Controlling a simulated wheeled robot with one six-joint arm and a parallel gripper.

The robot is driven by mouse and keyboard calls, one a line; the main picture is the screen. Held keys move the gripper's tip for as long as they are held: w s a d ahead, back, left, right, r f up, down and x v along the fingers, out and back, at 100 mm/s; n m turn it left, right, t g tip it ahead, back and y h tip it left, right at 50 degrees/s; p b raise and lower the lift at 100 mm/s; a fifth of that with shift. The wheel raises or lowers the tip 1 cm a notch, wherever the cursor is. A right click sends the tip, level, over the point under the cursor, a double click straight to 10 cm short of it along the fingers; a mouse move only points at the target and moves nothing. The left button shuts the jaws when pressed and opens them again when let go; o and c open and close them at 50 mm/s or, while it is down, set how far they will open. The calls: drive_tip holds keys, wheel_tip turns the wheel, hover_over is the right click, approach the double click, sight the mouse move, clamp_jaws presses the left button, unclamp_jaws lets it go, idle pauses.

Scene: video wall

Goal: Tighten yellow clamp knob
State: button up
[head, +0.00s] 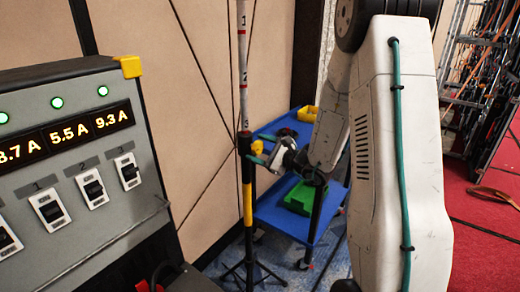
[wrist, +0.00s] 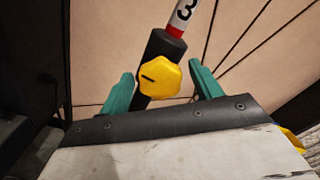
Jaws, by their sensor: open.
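The yellow clamp knob (wrist: 160,78) sits on the black collar (wrist: 162,48) of an upright pole in the wrist view. It has several flat sides and a short dark slot mark on its face. In the head view the knob (head: 257,147) is small, on the right side of the pole. My gripper (wrist: 158,82) is open, with one green finger on each side of the knob. I see gaps between the fingers and the knob; how deep it sits between them I cannot tell. In the head view my gripper (head: 254,147) is at the pole, beside the knob.
The pole (head: 243,70) carries red bands and numbers and stands on a black tripod (head: 250,272). A blue cart (head: 275,212) with a green bin (head: 299,197) stands behind. A grey panel (head: 75,160) with switches and current readouts fills the left. Beige wall panels (head: 150,60) stand close behind the pole.

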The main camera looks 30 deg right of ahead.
drive_tip(key=c, duration=1)
drive_tip(key=shift+m, duration=0.5)
drive_tip(key=m, duration=0.7)
drive_tip(key=shift+m, duration=0.3)
drive_tip(key=m, duration=0.4)
drive_tip(key=shift+m, duration=2.1)
